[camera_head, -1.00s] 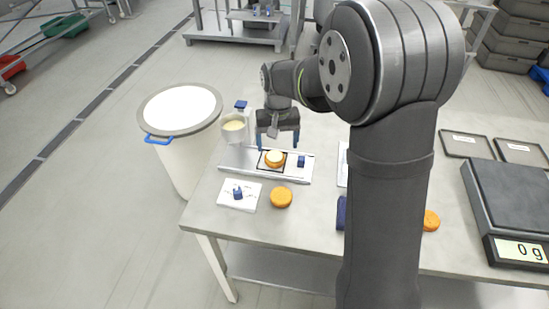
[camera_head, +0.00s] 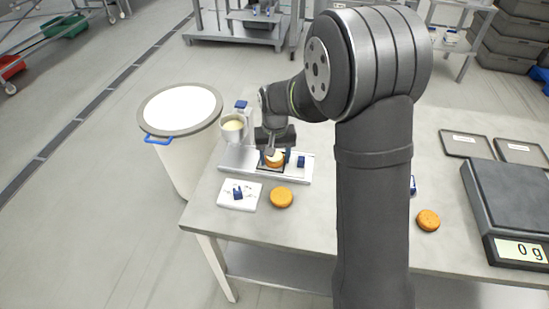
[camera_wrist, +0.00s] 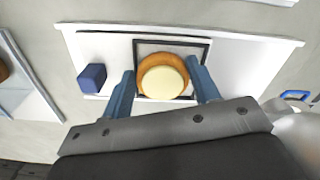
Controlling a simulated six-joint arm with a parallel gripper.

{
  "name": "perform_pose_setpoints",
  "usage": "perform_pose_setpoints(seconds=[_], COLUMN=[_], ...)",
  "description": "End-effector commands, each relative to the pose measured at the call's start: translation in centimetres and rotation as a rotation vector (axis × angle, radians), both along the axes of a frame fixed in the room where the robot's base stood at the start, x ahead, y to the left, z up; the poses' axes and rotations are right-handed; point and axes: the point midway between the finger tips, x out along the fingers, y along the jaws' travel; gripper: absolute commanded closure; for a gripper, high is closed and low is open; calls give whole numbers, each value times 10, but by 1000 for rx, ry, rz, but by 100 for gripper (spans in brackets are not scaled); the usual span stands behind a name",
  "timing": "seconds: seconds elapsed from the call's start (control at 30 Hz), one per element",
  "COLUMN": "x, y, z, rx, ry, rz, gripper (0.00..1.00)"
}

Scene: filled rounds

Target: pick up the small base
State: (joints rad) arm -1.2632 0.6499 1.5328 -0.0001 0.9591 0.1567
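An orange round with a cream top (camera_head: 274,162) sits in a dark square frame (camera_wrist: 205,47) on a white board (camera_head: 240,168). It also shows in the wrist view (camera_wrist: 163,78). My gripper (camera_wrist: 164,75) is lowered over it, with one blue finger on each side. Thin gaps seem to show between fingers and round, so I see no firm grip. Other plain orange rounds are one on the table in front (camera_head: 281,198) and one at the right (camera_head: 428,220). Which one is called the small base, the frames do not tell.
A blue block (camera_head: 301,161) stands on the board close beside my gripper. A cup of cream (camera_head: 233,126) is behind left. A white card with a blue piece (camera_head: 240,196) lies in front. A scale (camera_head: 510,205) and dark trays (camera_head: 467,143) are at right.

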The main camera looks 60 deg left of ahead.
Motion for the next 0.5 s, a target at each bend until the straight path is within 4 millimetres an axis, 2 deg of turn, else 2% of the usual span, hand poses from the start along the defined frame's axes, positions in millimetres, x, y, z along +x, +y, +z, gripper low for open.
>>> perform_pose_setpoints(seconds=[0.3, 0.5], x=[0, 0], y=[0, 1], z=[2, 18], rx=[1, 3], ry=[0, -1], rz=[0, 0], gripper=[55, 55])
